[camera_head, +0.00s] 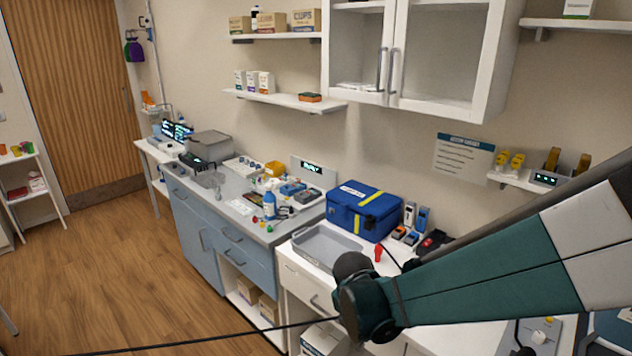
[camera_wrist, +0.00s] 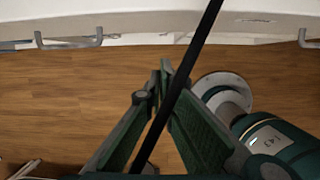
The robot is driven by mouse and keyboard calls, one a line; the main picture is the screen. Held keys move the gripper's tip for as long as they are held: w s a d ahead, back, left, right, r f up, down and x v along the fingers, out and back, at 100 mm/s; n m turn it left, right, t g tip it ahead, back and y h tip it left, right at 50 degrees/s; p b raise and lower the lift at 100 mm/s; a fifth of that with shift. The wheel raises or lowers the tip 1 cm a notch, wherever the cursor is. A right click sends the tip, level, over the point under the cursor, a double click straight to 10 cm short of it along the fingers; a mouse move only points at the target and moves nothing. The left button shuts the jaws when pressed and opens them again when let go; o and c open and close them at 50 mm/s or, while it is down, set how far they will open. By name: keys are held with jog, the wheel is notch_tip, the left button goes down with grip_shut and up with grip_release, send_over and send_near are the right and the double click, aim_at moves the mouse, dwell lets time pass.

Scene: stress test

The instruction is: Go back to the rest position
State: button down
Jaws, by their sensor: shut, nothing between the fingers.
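My gripper (camera_wrist: 160,80) shows in the wrist view with its dark green fingers together at the tips and nothing between them. It is over bare wooden floor (camera_wrist: 60,100), close to a white cabinet front along the top of the picture. A black cable (camera_wrist: 178,85) crosses the view in front of the fingers. In the head view my green and white arm reaches in from the right, in front of the white counter. Its dark joint is near the counter's front edge. I cannot make out the gripper's fingers in the head view.
On the white counter stand a blue case (camera_head: 350,215), a grey tray (camera_head: 322,250) and a small red item (camera_head: 378,252). A blue-grey cabinet (camera_head: 225,240) is further left, its top crowded. Wall shelves and a glass cabinet (camera_head: 425,60) hang above. The floor at left is clear.

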jog(key=s+d+r+m+t+y, duration=0.1)
jog(key=s+d+r+m, duration=0.3)
jog(key=m, duration=0.9)
jog(key=s+d+r+m+t+y, duration=0.1)
jog(key=s+d+r+m+t, duration=0.3)
jog(key=s+r+m, duration=0.6)
notch_tip(320, 180, up, 5)
jog(key=m, duration=0.3)
jog(key=shift+s+f+m, duration=0.2)
jog(key=shift+s+m, duration=0.1)
jog(key=shift+s, duration=0.05)
